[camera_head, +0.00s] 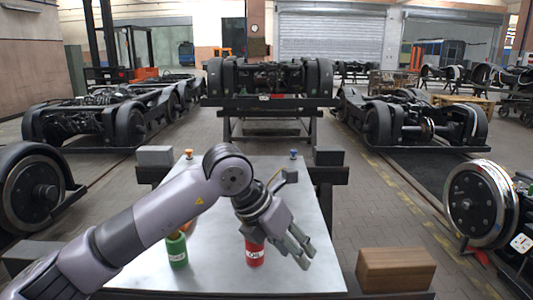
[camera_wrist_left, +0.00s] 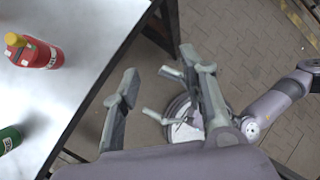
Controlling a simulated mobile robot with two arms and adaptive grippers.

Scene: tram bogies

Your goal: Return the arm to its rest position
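My left arm comes in from the left over the metal table (camera_head: 215,277), and my left gripper (camera_head: 301,257) hangs over the table's right part. In the left wrist view the left gripper (camera_wrist_left: 157,82) has its fingers apart with nothing between them. A red bottle (camera_head: 254,254) stands on the table just left of the gripper, partly hidden by it; in the left wrist view it (camera_wrist_left: 38,55) shows a yellow cap. A green bottle (camera_head: 177,251) stands further left, partly behind my arm.
A brown block (camera_head: 396,270) sits at the table's right front. Two small knobs, one yellow (camera_head: 189,154) and one blue (camera_head: 294,154), stand at the table's far edge. Bogies (camera_head: 268,80) stand behind and to both sides. Paved floor lies right of the table.

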